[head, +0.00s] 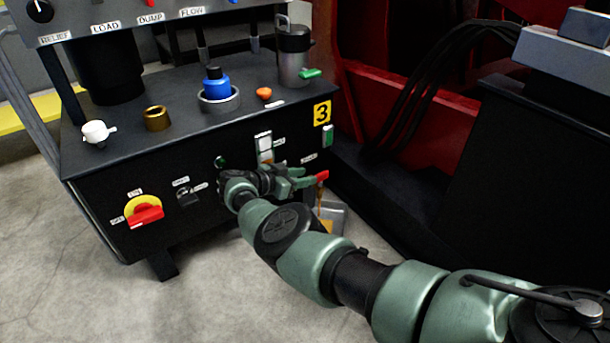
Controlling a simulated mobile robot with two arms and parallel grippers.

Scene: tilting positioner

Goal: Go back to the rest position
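My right arm reaches in from the lower right. Its green gripper (308,178) is in front of the right part of the black control cabinet's front panel (232,172). The fingers point right, close to a small red-topped item (322,176) that hangs or sticks out near the cabinet's right edge. I cannot tell whether the fingers touch it, or whether they are open or shut. The wrist hides part of the panel. My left gripper is not in view.
A red-and-yellow rotary switch (144,213) and a black selector (188,196) are on the panel. On the cabinet top stand a white valve (97,132), a brass ring (157,118), a blue knob (214,83) and a grey canister (294,55). Red machinery (400,105) stands behind; bare floor (235,285) lies in front.

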